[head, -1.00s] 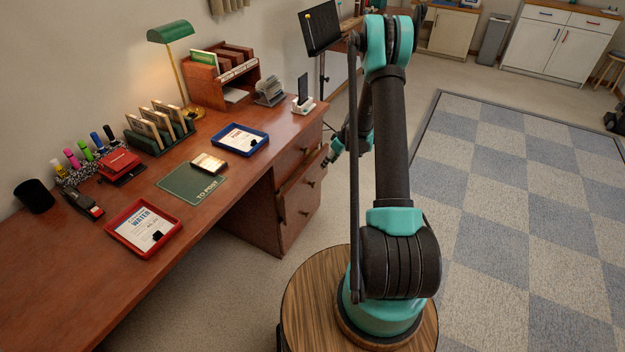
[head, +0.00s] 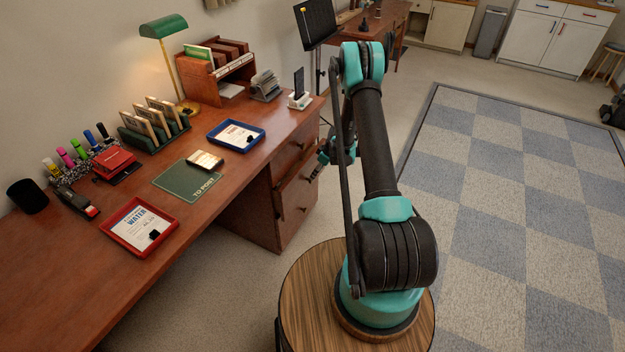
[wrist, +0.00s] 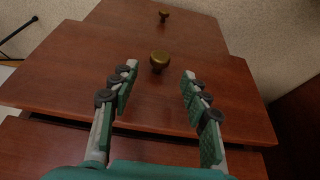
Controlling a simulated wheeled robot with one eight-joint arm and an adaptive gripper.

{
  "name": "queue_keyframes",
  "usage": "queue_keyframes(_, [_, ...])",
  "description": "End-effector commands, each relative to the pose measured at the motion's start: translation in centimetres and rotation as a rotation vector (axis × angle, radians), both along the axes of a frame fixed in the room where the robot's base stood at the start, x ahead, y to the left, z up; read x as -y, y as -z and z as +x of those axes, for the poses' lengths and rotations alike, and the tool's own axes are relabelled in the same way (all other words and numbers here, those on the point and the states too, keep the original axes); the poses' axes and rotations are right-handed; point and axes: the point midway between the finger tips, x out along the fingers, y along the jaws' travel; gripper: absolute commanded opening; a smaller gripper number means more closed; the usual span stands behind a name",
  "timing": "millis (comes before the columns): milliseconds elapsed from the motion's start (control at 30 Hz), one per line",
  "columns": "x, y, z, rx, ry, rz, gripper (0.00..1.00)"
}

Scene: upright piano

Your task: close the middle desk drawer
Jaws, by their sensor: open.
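The middle desk drawer (head: 290,188) is in the right end of the wooden desk (head: 70,240). It stands pulled out a little past the drawer front above it. In the wrist view its reddish-brown front (wrist: 80,75) fills the middle, with a round brass knob (wrist: 160,62). My gripper (head: 316,172) is in front of this drawer in the head view, partly hidden by my arm. In the wrist view my gripper (wrist: 159,72) is open, its fingers either side of the knob in the picture. I cannot tell whether they touch the drawer.
Another drawer's knob (wrist: 163,15) shows beyond the middle drawer's front. A black music stand (head: 316,22) stands behind the desk's far end. Trays and stationery cover the desktop. A checkered rug (head: 510,190) lies on open floor to the right.

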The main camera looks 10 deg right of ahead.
Motion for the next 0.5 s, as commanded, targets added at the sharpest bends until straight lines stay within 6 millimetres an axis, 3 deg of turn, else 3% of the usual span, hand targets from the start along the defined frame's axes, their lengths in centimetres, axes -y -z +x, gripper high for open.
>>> queue_keyframes(200, [-1.1, 3.3, 0.8, 0.0, 0.0, 0.0, 0.47])
queue_keyframes(500, [-1.8, 5.4, 1.3, 0.0, 0.0, 0.0, 0.47])
